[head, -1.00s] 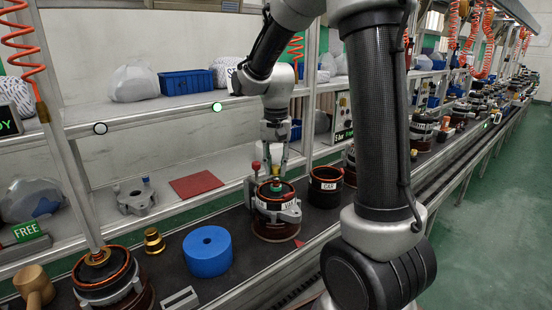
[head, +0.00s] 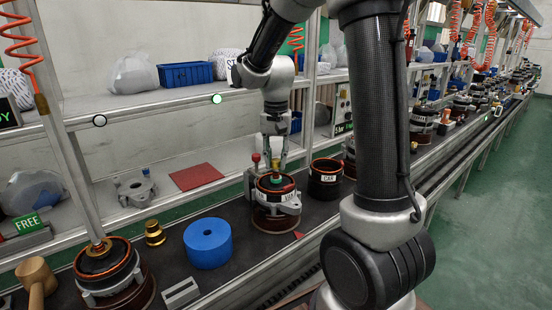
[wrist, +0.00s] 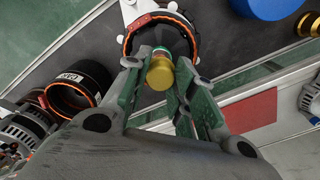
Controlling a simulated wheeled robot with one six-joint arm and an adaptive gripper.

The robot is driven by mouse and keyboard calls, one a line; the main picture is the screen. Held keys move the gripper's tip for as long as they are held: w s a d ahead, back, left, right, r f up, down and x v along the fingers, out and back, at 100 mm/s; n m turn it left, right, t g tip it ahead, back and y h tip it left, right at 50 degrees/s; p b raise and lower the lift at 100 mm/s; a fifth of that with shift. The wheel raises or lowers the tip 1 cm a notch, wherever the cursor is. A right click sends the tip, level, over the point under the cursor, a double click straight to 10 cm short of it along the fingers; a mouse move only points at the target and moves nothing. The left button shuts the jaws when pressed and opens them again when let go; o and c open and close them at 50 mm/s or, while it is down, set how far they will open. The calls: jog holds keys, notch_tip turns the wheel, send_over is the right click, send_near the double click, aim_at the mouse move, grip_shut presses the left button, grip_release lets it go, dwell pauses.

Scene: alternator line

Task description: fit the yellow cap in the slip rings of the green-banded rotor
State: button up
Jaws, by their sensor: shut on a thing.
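The yellow cap (wrist: 159,75) shows between the fingers of my gripper (wrist: 158,66) in the wrist view. My gripper is shut on it. The green-banded rotor (head: 276,180) stands upright inside a dark, copper-rimmed housing (head: 277,216) on the conveyor. In the wrist view the cap lies over the green band (wrist: 161,49), in line with the rotor. I cannot tell whether the cap touches the slip rings or sits in them. In the head view my gripper (head: 275,168) points down right above the rotor, and the cap is hard to make out there.
A red-topped knob (head: 256,158) stands close to the left of my gripper. A dark ring labelled CAR (head: 325,180) is at the right. A blue cylinder (head: 208,243), a brass part (head: 154,233) and another copper-rimmed unit (head: 105,270) stand left. A red mat (head: 196,177) lies behind.

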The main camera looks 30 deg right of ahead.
aim_at(276, 160)
jog(key=shift+f, duration=1.5)
jog(key=o, duration=0.7)
notch_tip(276, 160, up, 12)
dwell(0.4)
dwell(0.5)
jog(key=shift+w+n, duration=0.1)
jog(key=shift+n, duration=0.2)
jog(key=s+n+t, duration=0.1)
jog(key=s+n, duration=0.1)
jog(key=s, duration=0.5)
jog(key=s+n+t, duration=0.2)
jog(key=s, duration=0.5)
jog(key=s+d+r+n+t, duration=0.1)
jog(key=s+n, duration=0.1)
jog(key=s, duration=0.5)
jog(key=shift+s+d, duration=0.1)
jog(key=shift+s, duration=0.3)
